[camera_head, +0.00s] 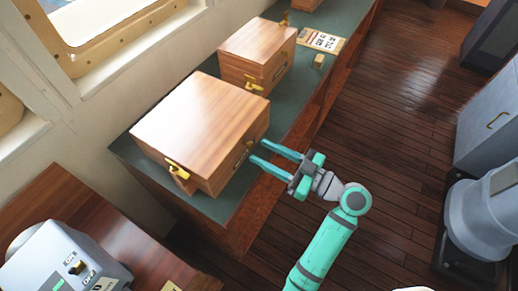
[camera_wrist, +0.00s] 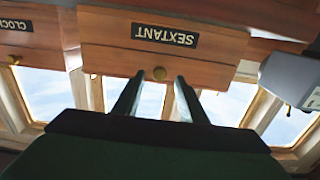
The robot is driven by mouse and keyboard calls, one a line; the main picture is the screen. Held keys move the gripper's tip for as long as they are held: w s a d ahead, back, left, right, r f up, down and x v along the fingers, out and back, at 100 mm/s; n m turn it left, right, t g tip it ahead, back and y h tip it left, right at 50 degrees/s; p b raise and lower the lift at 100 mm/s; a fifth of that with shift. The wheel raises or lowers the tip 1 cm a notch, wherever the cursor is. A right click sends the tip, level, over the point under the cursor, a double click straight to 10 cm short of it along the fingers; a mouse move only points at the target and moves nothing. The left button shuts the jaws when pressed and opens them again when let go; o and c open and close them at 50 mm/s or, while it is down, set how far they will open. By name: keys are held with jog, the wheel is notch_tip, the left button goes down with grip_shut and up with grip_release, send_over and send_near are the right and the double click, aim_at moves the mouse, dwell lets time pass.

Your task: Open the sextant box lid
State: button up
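The sextant box (camera_head: 199,124) is a large wooden box on the green-topped counter in the head view. Its lid looks shut. A brass fitting (camera_head: 177,170) shows on its near left side. Contact cannot be told.
A smaller wooden box (camera_head: 257,54) stands behind on the same counter (camera_head: 299,88), near a printed card (camera_head: 322,40) and a small wooden block (camera_head: 319,61). A grey device (camera_head: 70,262) sits at lower left. Open wooden floor (camera_head: 400,110) lies to the right.

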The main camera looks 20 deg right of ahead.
jog(key=shift+x, duration=1.25)
jog(key=shift+c, duration=0.7)
grip_shut()
